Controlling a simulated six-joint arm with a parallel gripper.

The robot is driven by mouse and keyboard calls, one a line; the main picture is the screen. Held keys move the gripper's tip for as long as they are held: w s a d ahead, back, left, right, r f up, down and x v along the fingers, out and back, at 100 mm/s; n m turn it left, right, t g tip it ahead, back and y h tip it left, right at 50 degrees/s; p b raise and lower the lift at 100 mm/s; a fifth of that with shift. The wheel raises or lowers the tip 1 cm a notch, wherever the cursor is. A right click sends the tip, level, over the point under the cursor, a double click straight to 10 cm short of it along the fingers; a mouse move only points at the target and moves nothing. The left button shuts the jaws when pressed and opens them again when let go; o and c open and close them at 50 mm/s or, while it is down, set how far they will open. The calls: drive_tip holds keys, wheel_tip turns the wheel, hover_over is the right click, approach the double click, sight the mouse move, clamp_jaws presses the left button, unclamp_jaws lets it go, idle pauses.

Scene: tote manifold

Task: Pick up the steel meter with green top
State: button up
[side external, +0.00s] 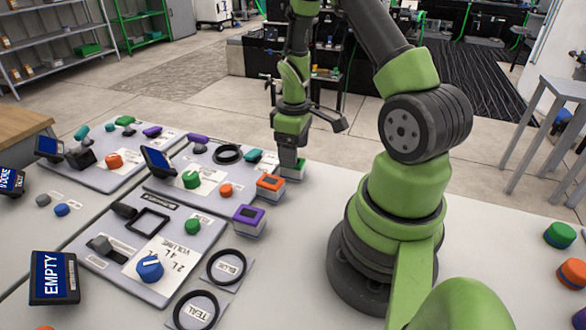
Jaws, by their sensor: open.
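The steel meter with green top (298,174) stands on the pale table at the back end of a short row of meters. Only its green upper edge and part of its light body show. My gripper (289,164) points straight down at it from above and hides much of its top. The jaws are open, but the fingertips are too small to tell whether they are around the meter or just over it.
A meter with orange top (270,182) stands close in front, then one with purple top (249,217). Panels with knobs and screens fill the left, with black rings (226,267) near the front. Loose coloured knobs (560,235) lie at right. The table right of the meters is bare up to my base.

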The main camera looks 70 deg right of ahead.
wheel_tip(320, 180, down, 4)
drive_tip(key=shift+w+f, duration=0.15)
drive_tip(key=shift+f, duration=0.05)
drive_tip(key=c, duration=1.1)
drive_tip(key=shift+o, duration=0.2)
drive_tip(key=shift+r, duration=0.15)
